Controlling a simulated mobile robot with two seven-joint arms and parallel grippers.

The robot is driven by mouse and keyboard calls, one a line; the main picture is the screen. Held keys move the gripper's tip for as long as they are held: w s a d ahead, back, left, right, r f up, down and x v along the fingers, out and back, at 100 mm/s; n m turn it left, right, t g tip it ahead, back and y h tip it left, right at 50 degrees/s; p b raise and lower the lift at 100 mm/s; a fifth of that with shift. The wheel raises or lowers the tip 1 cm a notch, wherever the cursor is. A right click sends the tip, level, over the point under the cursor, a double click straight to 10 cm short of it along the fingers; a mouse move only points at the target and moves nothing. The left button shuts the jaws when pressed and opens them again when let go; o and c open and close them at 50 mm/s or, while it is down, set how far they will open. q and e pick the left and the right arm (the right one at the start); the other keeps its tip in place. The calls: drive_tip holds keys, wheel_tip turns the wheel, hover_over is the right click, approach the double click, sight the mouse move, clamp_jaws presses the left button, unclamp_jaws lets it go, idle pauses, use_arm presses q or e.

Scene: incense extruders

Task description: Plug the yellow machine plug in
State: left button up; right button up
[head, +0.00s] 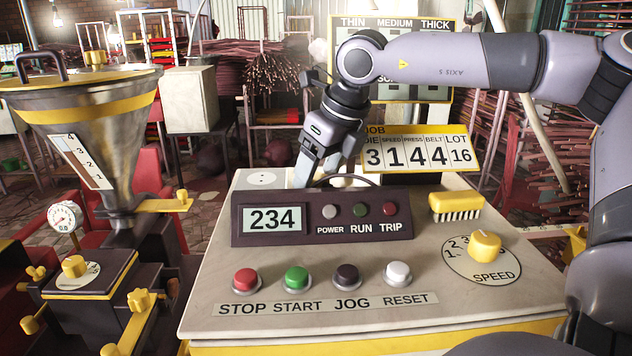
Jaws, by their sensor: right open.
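A pale socket plate (262,179) with small dark holes lies at the back left of the machine's top. No yellow plug shows clearly. A dark cable (345,177) arcs up behind the display box (320,214), and its ends are hidden by that box. My right gripper (312,166) points down behind the display box, just right of the socket plate. Its jaws are open, and its fingertips are partly hidden, so I cannot tell if the plug is between them. My left gripper is not in view.
Several coloured buttons (296,279) line the front of the machine top. A yellow brush (455,206) and a yellow speed knob (484,245) are on the right. A number board (418,152) stands behind. A metal hopper (90,120) stands at the left.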

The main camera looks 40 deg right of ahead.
sight(319, 176)
drive_tip(key=shift+f, duration=0.1)
drive_tip(key=c, duration=1.2)
drive_tip(key=shift+o, duration=0.2)
use_arm(q)
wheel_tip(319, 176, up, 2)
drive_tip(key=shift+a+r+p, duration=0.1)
drive_tip(key=shift+p, duration=1.1)
use_arm(e)
wheel_tip(319, 176, up, 20)
